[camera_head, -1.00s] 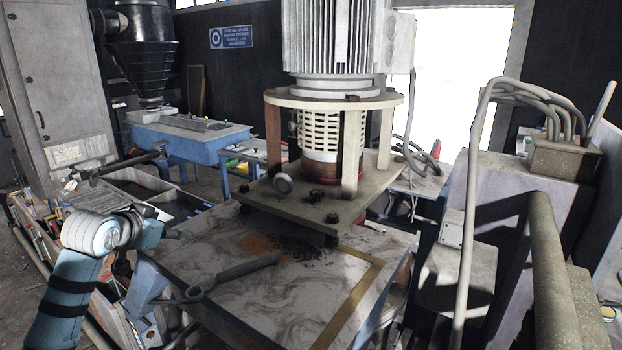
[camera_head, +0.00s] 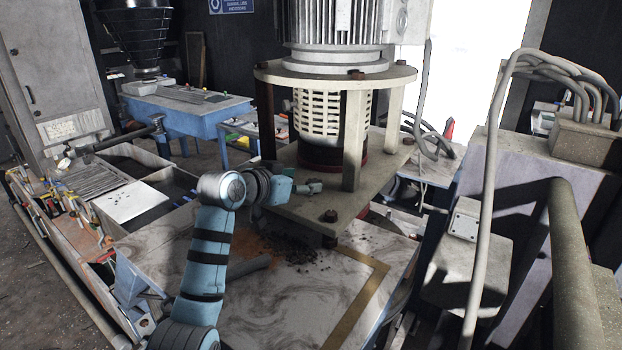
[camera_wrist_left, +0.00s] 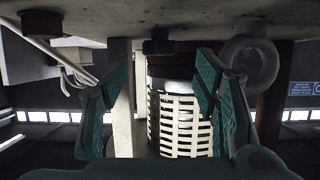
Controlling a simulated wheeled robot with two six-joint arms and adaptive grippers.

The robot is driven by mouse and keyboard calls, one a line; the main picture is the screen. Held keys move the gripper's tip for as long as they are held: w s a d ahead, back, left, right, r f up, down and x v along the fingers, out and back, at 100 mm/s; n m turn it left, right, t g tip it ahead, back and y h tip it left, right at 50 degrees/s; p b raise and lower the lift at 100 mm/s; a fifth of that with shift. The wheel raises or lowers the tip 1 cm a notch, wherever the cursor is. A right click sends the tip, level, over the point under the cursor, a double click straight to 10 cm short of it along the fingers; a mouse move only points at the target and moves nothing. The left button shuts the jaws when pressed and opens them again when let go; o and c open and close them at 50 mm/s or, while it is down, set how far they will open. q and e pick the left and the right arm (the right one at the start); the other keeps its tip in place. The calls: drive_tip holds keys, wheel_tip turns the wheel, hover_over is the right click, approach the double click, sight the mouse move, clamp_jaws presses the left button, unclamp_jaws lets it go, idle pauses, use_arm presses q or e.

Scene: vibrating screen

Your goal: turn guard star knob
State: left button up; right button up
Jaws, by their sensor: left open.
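The pale slotted guard (camera_head: 331,116) stands around the column under the motor. It also shows in the left wrist view (camera_wrist_left: 182,120), where the picture is upside down. I cannot make out a clear star knob. A small dark knob-like piece (camera_wrist_left: 158,44) sits on the base plate in front of the guard, and a grey ring (camera_wrist_left: 250,65) stands beside it. My left gripper (camera_head: 316,187) is over the near left part of the plate, its teal jaws (camera_wrist_left: 155,98) open, pointing at the guard, with nothing visibly held. My right gripper is not in view.
The base plate (camera_head: 365,190) carries posts and bolts close around the gripper. Below is the marbled table top (camera_head: 320,300) with dark grains and a grey bar tool (camera_head: 250,266) partly behind my arm. Thick pipes and cables (camera_head: 484,200) stand at the right.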

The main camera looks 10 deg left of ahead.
sight(314, 181)
use_arm(q)
drive_tip(key=x, duration=0.5)
drive_tip(key=shift+w, duration=0.1)
drive_tip(key=shift+s, duration=0.2)
drive_tip(key=shift+w, duration=0.15)
drive_tip(key=c, duration=1.1)
